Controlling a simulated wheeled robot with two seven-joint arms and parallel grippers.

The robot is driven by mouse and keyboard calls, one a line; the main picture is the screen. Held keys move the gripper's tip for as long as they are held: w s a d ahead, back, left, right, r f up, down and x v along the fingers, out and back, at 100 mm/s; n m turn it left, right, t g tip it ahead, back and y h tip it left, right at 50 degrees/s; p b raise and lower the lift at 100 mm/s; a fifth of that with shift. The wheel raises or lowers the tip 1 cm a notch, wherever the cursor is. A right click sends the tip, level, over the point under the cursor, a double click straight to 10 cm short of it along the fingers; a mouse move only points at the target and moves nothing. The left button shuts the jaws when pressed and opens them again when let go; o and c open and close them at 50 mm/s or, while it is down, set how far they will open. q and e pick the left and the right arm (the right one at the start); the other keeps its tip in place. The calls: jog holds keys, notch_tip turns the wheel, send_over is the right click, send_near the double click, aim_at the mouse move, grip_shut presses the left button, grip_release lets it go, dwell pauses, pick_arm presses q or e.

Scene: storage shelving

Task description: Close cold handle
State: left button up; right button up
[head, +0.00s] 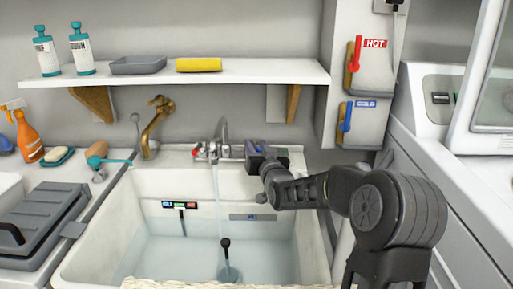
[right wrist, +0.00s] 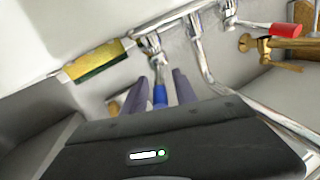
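The chrome faucet (head: 222,138) stands on the sink's back rim with its red handle (head: 197,152) on the left. A thin water stream (head: 217,195) falls from its spout. My right gripper (head: 252,152) is at the faucet's right side in the head view and hides the cold handle there. In the right wrist view the blue cold handle (right wrist: 160,95) lies between the two purple fingers (right wrist: 160,90), which are apart. I cannot tell whether either finger touches it. The red handle also shows in the right wrist view (right wrist: 285,30). My left gripper is not in view.
The white sink basin (head: 88,255) holds water. A brass tap (head: 157,122) stands left of the faucet. A yellow-green sponge (right wrist: 95,62) lies near the gripper in the right wrist view. A shelf (head: 250,71) spans above. A wall panel with HOT lever (head: 355,55) is at right.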

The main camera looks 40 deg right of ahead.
jog(key=shift+c, duration=0.2)
grip_shut()
dwell(1.2)
